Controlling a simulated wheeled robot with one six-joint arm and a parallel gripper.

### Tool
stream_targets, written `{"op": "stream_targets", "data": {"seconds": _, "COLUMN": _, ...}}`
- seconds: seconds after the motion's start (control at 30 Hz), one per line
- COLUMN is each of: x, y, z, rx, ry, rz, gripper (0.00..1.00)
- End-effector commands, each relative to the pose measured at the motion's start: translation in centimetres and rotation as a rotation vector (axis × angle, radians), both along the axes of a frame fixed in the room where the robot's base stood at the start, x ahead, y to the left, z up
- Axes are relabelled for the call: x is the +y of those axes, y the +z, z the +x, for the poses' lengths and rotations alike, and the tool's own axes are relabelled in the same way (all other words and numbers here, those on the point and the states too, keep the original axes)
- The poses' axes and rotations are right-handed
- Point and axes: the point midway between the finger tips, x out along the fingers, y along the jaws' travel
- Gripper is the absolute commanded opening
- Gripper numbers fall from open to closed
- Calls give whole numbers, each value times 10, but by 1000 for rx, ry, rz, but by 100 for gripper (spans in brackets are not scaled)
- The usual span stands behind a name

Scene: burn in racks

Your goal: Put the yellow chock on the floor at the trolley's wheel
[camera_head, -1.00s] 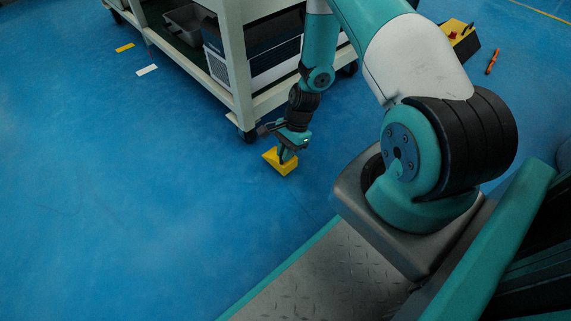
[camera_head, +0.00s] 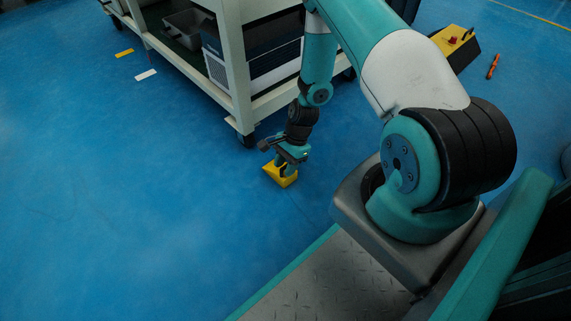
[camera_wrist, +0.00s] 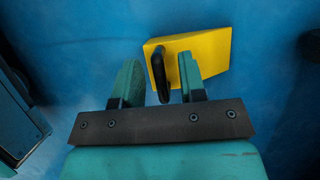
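The yellow chock (camera_head: 280,175) appears to rest on the blue floor, nearer to me and a little right of the trolley's front wheel (camera_head: 247,140), with a gap of floor between them. In the wrist view the chock (camera_wrist: 205,50) sits beyond the fingers, turned at an angle, with its black handle (camera_wrist: 159,73) standing toward me. My gripper (camera_head: 284,164) is right above the chock. In the wrist view its teal fingers (camera_wrist: 158,82) are apart, on either side of the handle, with narrow gaps showing. The chock's underside is hidden.
The trolley (camera_head: 240,80) stands behind the wheel, with a grey bin (camera_head: 186,24) on its shelf. A yellow-and-black box (camera_head: 455,46) and an orange marker-like object (camera_head: 493,66) lie at the upper right.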

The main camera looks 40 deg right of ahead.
Motion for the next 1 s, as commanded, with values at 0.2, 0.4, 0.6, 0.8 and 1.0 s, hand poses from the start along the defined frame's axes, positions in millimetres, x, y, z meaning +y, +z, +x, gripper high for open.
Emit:
{"op": "stream_targets", "data": {"seconds": 0.2, "x": -6, "y": 21, "z": 1, "rx": 0, "ry": -2, "rz": 0, "gripper": 38}}
{"op": "stream_targets", "data": {"seconds": 0.4, "x": -23, "y": 64, "z": 2, "rx": -1, "ry": -3, "rz": -1, "gripper": 38}}
{"op": "stream_targets", "data": {"seconds": 0.6, "x": -38, "y": 98, "z": 3, "rx": -1, "ry": -1, "rz": -1, "gripper": 38}}
{"op": "stream_targets", "data": {"seconds": 0.8, "x": -45, "y": 116, "z": 5, "rx": -4, "ry": 7, "rz": -2, "gripper": 38}}
{"op": "stream_targets", "data": {"seconds": 1.0, "x": -17, "y": 184, "z": 32, "rx": -108, "ry": 237, "rz": -11, "gripper": 38}}
